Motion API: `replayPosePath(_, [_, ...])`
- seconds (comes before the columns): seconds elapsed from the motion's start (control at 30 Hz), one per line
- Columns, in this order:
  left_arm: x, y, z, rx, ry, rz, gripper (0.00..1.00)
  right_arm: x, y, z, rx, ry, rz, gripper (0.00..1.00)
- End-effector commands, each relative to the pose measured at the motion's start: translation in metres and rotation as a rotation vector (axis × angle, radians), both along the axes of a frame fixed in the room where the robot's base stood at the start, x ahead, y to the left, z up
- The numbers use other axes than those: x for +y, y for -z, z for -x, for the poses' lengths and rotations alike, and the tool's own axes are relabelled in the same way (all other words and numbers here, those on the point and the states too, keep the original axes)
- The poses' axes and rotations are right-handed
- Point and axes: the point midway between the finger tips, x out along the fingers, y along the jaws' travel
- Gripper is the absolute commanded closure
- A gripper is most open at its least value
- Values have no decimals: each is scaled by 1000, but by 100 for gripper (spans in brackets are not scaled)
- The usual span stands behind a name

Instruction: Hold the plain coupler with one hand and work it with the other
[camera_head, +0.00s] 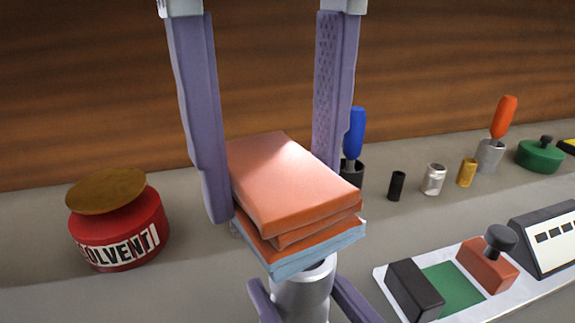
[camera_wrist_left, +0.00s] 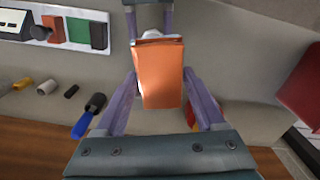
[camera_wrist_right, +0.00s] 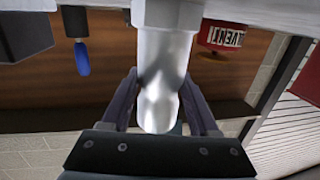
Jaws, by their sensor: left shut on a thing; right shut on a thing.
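A bare silver cylinder (camera_head: 303,296), which looks like the plain coupler, stands upright at the bottom middle of the head view. My right gripper (camera_head: 298,284) is shut on it, one purple finger on each side. The cylinder also fills the middle of the right wrist view (camera_wrist_right: 165,62). My left gripper (camera_head: 275,190) comes down from the top and is shut on a folded orange and pale-blue pad (camera_head: 285,172). The pad also shows in the left wrist view (camera_wrist_left: 160,75). The pad lies just over the cylinder's upper end and hides it; I cannot tell if they touch.
A red solvent jar (camera_head: 118,235) stands left on the grey bench (camera_head: 365,240). Behind right are a blue-handled tool (camera_head: 354,135), several small cylinders, an orange-handled tool (camera_head: 503,118) and a green round tin (camera_head: 541,157). A white tray (camera_head: 384,280) with blocks lies front right.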

Motion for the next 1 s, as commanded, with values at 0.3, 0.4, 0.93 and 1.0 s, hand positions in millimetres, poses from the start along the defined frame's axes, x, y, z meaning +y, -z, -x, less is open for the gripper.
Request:
replayPosePath(0.3, [0,-29,0,-2,1,0,80,0,0,0,1,0,0,100])
replayPosePath(0.4, [0,-36,0,-1,1,0,80,0,0,0,1,0,0,100])
replayPosePath(0.93, [0,-39,0,0,2,0,80,0,0,0,1,0,0,100])
replayPosePath(1.0, [0,-39,0,0,1,0,80,0,0,0,1,0,0,100])
